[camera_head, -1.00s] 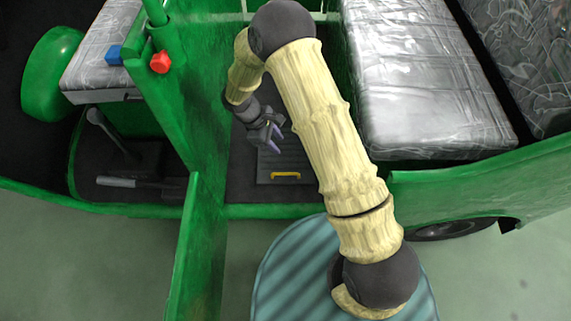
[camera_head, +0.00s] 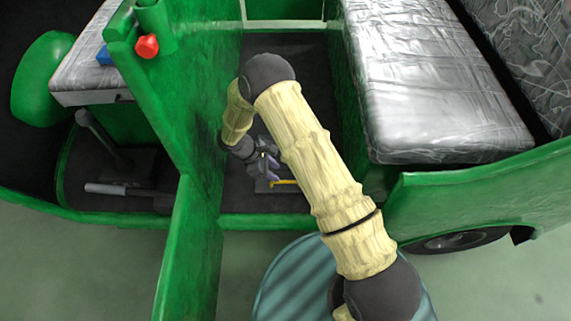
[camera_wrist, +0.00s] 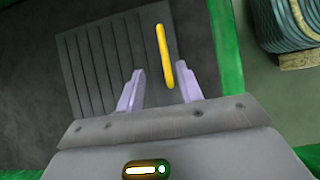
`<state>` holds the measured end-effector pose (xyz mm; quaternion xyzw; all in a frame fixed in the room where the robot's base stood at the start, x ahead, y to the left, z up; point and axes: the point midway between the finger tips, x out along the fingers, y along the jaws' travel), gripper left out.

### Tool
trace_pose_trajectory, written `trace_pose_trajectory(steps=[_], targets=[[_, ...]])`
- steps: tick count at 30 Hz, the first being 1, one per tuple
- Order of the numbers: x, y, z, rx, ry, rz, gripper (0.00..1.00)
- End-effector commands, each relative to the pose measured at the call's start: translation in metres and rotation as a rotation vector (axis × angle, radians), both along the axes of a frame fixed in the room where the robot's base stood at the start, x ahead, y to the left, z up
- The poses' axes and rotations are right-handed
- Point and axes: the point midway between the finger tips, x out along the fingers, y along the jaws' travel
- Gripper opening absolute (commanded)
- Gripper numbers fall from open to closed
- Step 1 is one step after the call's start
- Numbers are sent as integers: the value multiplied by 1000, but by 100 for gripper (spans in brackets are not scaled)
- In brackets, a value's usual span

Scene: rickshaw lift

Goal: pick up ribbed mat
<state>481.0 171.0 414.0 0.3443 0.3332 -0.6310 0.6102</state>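The ribbed mat (camera_wrist: 95,75) is a dark grey ridged panel lying on the rickshaw floor. Its yellow handle (camera_wrist: 164,55) stands out in the wrist view, and the handle also shows in the head view (camera_head: 284,182). My gripper (camera_wrist: 158,82) is open, with its two pale purple fingers apart. In the wrist view the near end of the handle lies between the fingers, closer to the right one. In the head view my gripper (camera_head: 268,164) is over the mat beside the handle. My arm hides much of the mat there.
Green rickshaw walls (camera_head: 190,245) flank the floor opening on the left. A silver bench seat (camera_head: 430,90) stands to the right. A red knob (camera_head: 147,46) sits on the left partition. A lever (camera_head: 100,135) rises from the front footwell. The dark floor behind the mat looks clear.

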Motion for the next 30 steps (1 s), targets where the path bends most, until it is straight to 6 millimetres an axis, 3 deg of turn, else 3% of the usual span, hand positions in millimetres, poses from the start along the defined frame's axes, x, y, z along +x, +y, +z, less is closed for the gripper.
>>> trace_pose_trajectory(steps=[1,5,17,30], targets=[[-1,-6,-11,-1,2,-2,36],[-1,-14,-24,0,2,-1,36],[-1,-17,-27,0,0,-1,36],[-9,-41,-71,0,-1,-2,36]])
